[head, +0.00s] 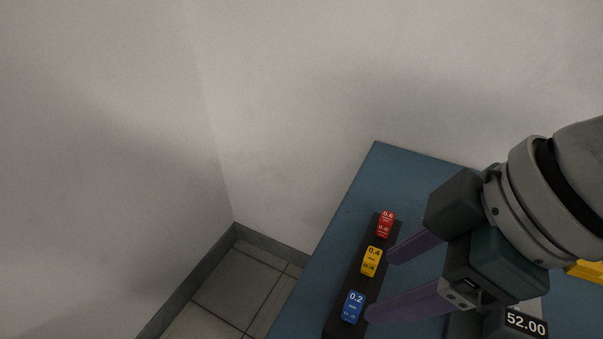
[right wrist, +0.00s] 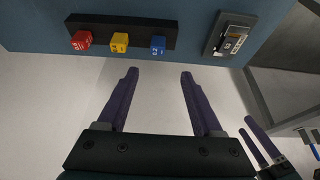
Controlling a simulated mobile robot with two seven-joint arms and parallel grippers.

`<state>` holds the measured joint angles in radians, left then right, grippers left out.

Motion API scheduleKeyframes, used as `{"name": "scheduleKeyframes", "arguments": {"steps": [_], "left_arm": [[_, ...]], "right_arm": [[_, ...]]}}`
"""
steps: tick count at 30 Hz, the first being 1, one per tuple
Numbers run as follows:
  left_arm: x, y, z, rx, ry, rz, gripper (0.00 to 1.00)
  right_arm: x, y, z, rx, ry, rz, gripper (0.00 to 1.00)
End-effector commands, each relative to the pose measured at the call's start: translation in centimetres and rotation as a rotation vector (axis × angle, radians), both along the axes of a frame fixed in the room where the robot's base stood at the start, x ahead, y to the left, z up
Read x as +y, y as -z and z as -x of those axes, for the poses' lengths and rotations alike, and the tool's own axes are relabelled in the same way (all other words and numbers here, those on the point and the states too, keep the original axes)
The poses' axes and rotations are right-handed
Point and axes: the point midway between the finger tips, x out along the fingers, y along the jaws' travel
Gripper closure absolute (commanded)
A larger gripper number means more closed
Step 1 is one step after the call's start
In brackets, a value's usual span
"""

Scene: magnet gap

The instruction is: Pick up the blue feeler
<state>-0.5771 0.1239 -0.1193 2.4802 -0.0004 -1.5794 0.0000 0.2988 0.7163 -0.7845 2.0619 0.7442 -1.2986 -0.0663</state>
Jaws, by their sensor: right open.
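The blue feeler (head: 353,307) is a small block marked 0.2. It sits in a dark rack (head: 334,325) at the near end, beside the yellow feeler (head: 372,261) and the red feeler (head: 385,225). My right gripper (head: 380,286) is open and empty, with purple fingers, just right of the rack in the head view. In the right wrist view, the blue feeler (right wrist: 158,45) lies beyond the open fingertips (right wrist: 160,74), apart from them. My left gripper (right wrist: 245,124) shows at the lower right of that view, its two fingers apart.
The rack stands on a blue table (head: 383,170) near a pale wall. A display reading 52.00 (head: 526,323) shows below my right gripper. A yellow piece (head: 587,271) shows at the right edge. A grey device (right wrist: 230,38) lies on the table in the right wrist view.

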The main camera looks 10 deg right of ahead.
Motion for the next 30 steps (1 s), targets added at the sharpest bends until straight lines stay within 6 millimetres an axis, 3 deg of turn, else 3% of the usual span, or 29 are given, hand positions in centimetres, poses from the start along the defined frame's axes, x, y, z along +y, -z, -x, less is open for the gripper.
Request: {"name": "scheduleKeyframes", "arguments": {"steps": [2, 9, 14, 21, 30], "left_arm": [[0.0, 0.4, 0.0, 0.000, -0.001, 0.001, 0.00], [-0.2, 1.2, 0.1, 0.003, -0.005, 0.008, 0.00], [-0.3, 1.4, 0.1, 0.004, -0.006, 0.010, 0.00], [-0.3, 2.3, 0.1, 0.004, -0.005, 0.009, 0.00], [-0.1, 2.5, 0.2, 0.005, -0.001, 0.004, 0.00]], "right_arm": [[-0.5, 0.7, -0.4, 0.007, -0.005, 0.012, 0.32], [0.6, 3.9, -1.1, 0.011, -0.007, 0.010, 0.32], [1.0, 5.1, -1.3, 0.011, -0.007, 0.011, 0.32], [1.8, 8.7, -1.9, 0.010, -0.007, 0.010, 0.32], [2.2, 9.6, -2.2, 0.007, -0.008, 0.012, 0.32]]}}
